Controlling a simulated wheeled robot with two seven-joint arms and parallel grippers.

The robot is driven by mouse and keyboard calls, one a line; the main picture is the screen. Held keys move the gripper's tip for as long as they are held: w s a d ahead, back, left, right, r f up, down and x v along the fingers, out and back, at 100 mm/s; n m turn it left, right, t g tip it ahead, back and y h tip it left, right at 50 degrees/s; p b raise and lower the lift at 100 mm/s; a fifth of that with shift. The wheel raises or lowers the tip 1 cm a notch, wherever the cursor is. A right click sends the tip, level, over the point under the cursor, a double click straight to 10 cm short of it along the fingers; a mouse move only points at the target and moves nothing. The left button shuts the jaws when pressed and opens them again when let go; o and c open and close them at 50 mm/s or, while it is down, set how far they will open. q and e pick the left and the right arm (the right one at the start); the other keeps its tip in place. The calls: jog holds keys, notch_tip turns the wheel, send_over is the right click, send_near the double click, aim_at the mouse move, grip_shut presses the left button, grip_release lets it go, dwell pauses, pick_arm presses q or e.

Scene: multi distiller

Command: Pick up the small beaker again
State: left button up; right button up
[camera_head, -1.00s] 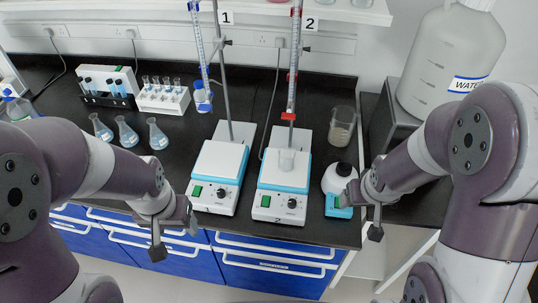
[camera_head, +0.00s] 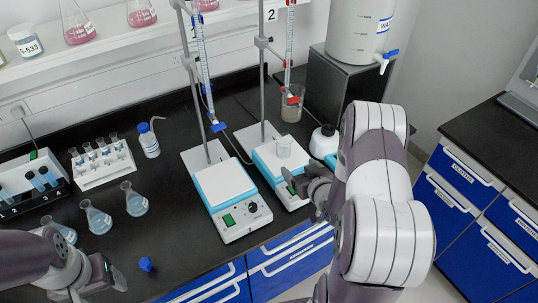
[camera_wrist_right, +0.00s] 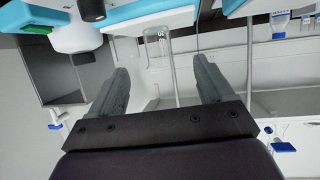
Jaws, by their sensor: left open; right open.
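The small beaker (camera_head: 284,147) is clear glass and stands upright on the white top plate of stirrer 2 (camera_head: 277,165). In the right wrist view, a clear glass vessel that looks like this beaker (camera_wrist_right: 156,46) shows beyond the fingertips, near the gap between them. My right gripper (camera_head: 296,186) is at the front right side of stirrer 2, apart from the beaker. Its two fingers (camera_wrist_right: 160,66) are spread with nothing between them. My left gripper (camera_head: 117,279) is open and empty low at the left, over the bench, far from the beaker.
A burette stand rises behind stirrer 2, with a larger beaker (camera_head: 292,103) behind it. Stirrer 1 (camera_head: 226,187) is on the left. Flasks (camera_head: 97,217) and a tube rack (camera_head: 103,162) stand further left.

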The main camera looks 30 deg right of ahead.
aim_at(287, 151)
jog(key=x, duration=0.6)
jog(key=shift+d+p, duration=0.35)
jog(key=x, duration=0.2)
jog(key=p+x, duration=0.1)
jog(key=x, duration=0.2)
jog(key=shift+w+r+p, duration=0.2)
jog(key=shift+w+p, duration=0.15)
jog(key=shift+w, duration=0.15)
jog(key=shift+w+f, duration=0.2)
jog(key=shift+w, duration=0.05)
jog(key=shift+s+r, duration=0.1)
jog(key=c, duration=0.6)
pick_arm(q)
jog(key=r, duration=0.2)
jog(key=shift+d+r, duration=0.3)
pick_arm(e)
jog(key=c, duration=0.5)
